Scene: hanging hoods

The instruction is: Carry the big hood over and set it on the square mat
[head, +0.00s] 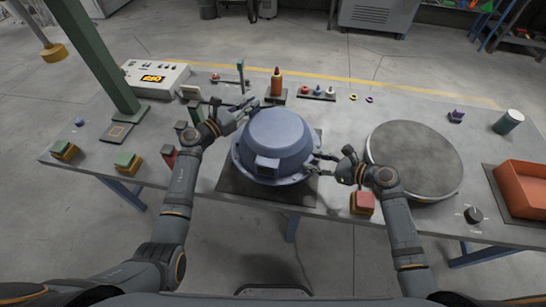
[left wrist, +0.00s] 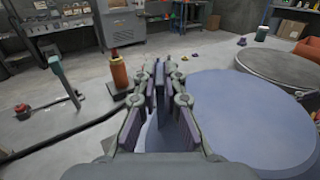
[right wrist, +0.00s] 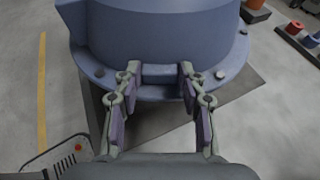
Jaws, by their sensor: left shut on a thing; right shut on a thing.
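The big hood (head: 278,135) is a blue-grey dome with a wide bolted rim. It is above the dark square mat (head: 240,190), whose edges show in front and at the right. I cannot tell whether it touches the mat. The hood also fills the right of the left wrist view (left wrist: 250,110). My right gripper (head: 315,163) is shut on a handle at the hood's right rim. The right wrist view shows this handle (right wrist: 160,74) between the fingers.
A round grey disc (head: 415,155) lies to the right, with an orange bin (head: 525,188) beyond. An orange bottle (head: 277,83) stands behind the hood. A control box (head: 155,77) and green post (head: 95,60) are left. A red-yellow block (head: 362,202) is near the front edge.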

